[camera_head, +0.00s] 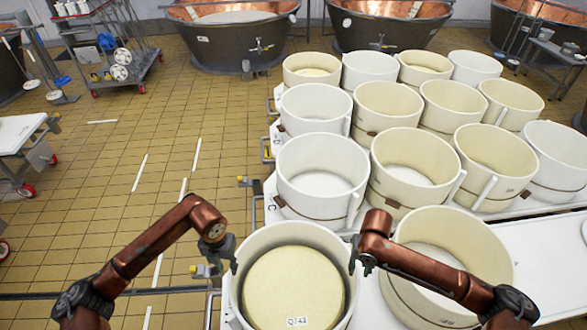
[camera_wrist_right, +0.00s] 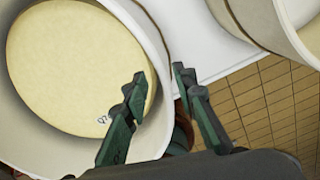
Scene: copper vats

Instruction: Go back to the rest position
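My left gripper (camera_head: 226,262) is at the left rim of the front white mould (camera_head: 240,290). Its fingers are small and dark there, and their gap is unclear. My right gripper (camera_head: 358,260) is at the same mould's right rim. In the right wrist view, my right gripper (camera_wrist_right: 160,82) has its fingers apart with nothing held between them. One finger appears over the mould's inside and the other beyond its wall; contact with the rim is unclear. A pale yellow cheese wheel (camera_head: 293,280) with a small label lies inside this mould.
Several other round moulds (camera_head: 322,168) stand in rows on white tables (camera_head: 545,240), close behind and right of my right arm. Copper vats (camera_head: 232,35) stand at the back, with a trolley (camera_head: 110,60) at the upper left. Tiled floor (camera_head: 130,190) at the left is mostly clear.

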